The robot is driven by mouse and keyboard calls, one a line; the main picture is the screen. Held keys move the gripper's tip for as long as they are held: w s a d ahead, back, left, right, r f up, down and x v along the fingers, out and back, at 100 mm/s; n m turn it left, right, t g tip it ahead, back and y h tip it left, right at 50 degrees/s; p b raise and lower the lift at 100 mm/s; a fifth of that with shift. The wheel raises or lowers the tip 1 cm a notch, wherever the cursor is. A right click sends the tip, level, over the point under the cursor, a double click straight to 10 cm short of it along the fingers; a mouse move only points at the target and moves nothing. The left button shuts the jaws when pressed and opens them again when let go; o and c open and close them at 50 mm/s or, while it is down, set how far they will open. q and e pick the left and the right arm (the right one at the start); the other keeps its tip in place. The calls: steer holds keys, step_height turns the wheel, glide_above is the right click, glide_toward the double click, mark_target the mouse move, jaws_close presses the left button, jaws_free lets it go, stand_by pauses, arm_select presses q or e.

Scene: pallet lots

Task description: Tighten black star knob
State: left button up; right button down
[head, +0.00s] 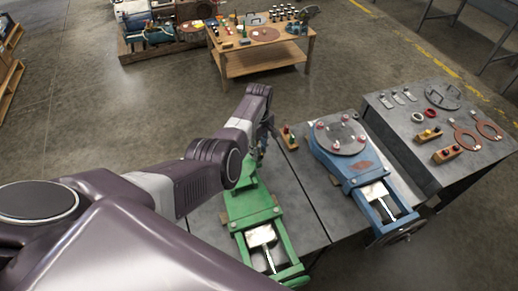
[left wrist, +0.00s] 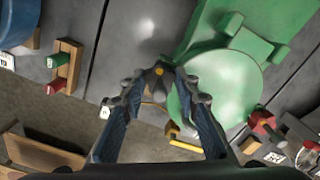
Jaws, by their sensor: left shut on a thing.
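The black star knob (left wrist: 157,80) shows in the left wrist view as a dark lobed shape with a small yellow-orange centre. It sits beside the round plate of the green machine (left wrist: 225,85). My left gripper (left wrist: 160,88) is shut on the knob, one fingertip on each side. In the head view my left gripper (head: 264,135) reaches down at the far end of the green machine (head: 247,205); my arm hides the knob and much of that end there. My right gripper is in neither view.
A blue machine (head: 365,165) with a round plate stands to the right on the grey bench. A wooden block (left wrist: 65,66) with green and red knobs lies nearby. A side table (head: 390,98) holds rings, handles and more blocks. A wooden table (head: 262,62) stands farther back.

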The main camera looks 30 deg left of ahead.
arm_select(q)
steer(key=m+p, duration=0.1)
steer(key=m, duration=0.4)
steer(key=shift+r+m, duration=0.1)
steer(key=shift+m, duration=0.2)
steer(key=m, duration=0.5)
steer(key=shift+m, duration=0.3)
steer(key=o, duration=1.1)
steer(key=shift+o, duration=0.2)
steer(key=shift+w+r, duration=0.1)
steer(key=shift+r, duration=0.55)
step_height(320, 180, up, 11)
steer(key=shift+f, duration=0.15)
